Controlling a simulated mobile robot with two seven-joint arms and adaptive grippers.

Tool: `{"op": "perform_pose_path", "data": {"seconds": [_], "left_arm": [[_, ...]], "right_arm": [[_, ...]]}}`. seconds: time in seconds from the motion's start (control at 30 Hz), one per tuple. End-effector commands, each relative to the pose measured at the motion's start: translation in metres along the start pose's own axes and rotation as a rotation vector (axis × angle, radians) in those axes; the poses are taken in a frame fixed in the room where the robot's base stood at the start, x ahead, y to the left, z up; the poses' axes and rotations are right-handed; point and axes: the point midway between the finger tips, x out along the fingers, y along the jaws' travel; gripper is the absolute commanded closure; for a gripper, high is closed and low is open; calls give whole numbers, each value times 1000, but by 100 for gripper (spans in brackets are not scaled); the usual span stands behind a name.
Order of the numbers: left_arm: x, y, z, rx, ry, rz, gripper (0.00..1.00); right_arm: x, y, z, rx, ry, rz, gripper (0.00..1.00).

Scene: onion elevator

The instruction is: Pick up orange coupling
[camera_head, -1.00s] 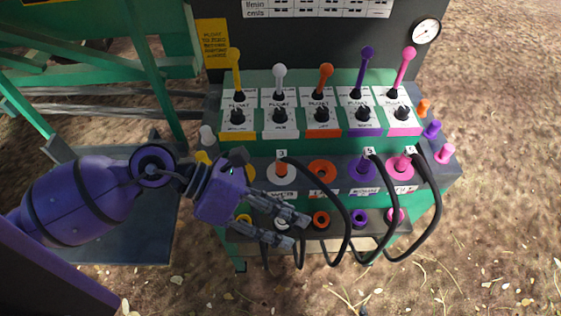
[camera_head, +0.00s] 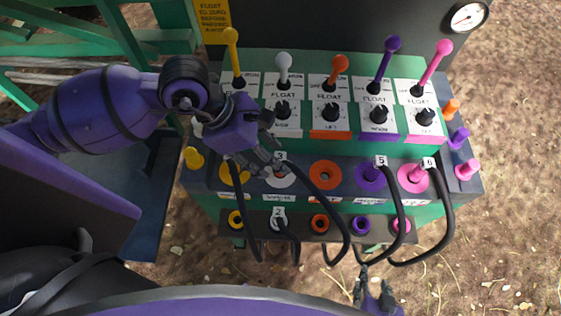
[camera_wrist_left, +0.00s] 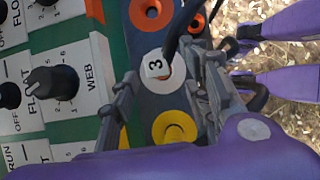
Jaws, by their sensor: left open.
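The hose end labelled 3 (camera_head: 281,157) sits in the upper white port (camera_head: 287,178). Its coupling showed orange a second ago, but the label and fingers now cover most of it. My left gripper (camera_head: 268,161) is open beside it, fingers pointing down at the panel. In the left wrist view the labelled hose end (camera_wrist_left: 155,66) stands between the open fingers, apparently without being gripped. My right gripper (camera_head: 376,283) is low in the head view, with its fingers apart and nothing seen between them.
The upper orange port (camera_head: 325,175) is empty. Black hoses run from ports labelled 2 (camera_head: 278,212), 5 (camera_head: 381,161) and 6 (camera_head: 429,164) and hang in front. Coloured levers (camera_head: 338,70) stand behind the ports. Open ground lies to the right.

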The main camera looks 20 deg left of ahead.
Motion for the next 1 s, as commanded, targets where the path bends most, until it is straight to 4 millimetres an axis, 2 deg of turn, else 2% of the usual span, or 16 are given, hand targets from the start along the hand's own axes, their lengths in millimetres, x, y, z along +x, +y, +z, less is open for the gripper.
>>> {"op": "perform_pose_path", "data": {"seconds": [0.1,0.27,0.53,0.87,1.0], "left_arm": [[17,-1,4,0,-5,1,56],[37,-1,2,0,-2,0,56],[41,-1,1,1,-1,1,56],[41,-1,1,1,-1,1,98],[41,-1,2,1,-2,2,100]], "right_arm": [[-2,-2,-10,1,15,-3,60],[-1,-5,-14,1,20,-10,60],[0,-4,-13,-7,19,-11,60],[-1,1,-11,-12,16,-5,60],[-1,2,-11,-12,15,-4,60]]}}
